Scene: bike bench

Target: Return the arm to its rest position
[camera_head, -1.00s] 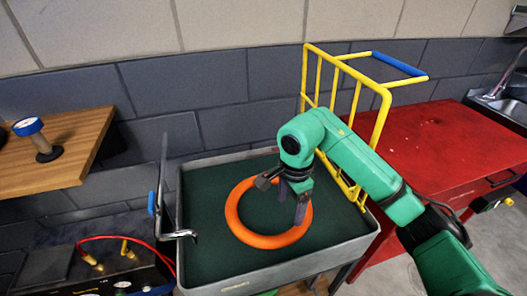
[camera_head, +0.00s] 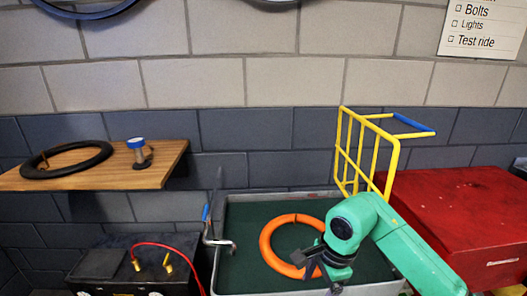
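My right arm comes in from the right, green with dark joints. Its dark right gripper (camera_head: 316,268) is over the lower right part of an orange ring (camera_head: 270,240). The ring lies flat in a grey-rimmed tray with a dark green floor (camera_head: 245,215); the gripper hides part of the ring. My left gripper is not in view.
A yellow rack (camera_head: 342,150) with a blue bar stands at the tray's back right. A red cabinet (camera_head: 460,205) is at right. A wooden shelf (camera_head: 110,178) holds a black ring (camera_head: 95,160) and a blue-topped item (camera_head: 137,148). A black box (camera_head: 120,260) with a red cable is at left.

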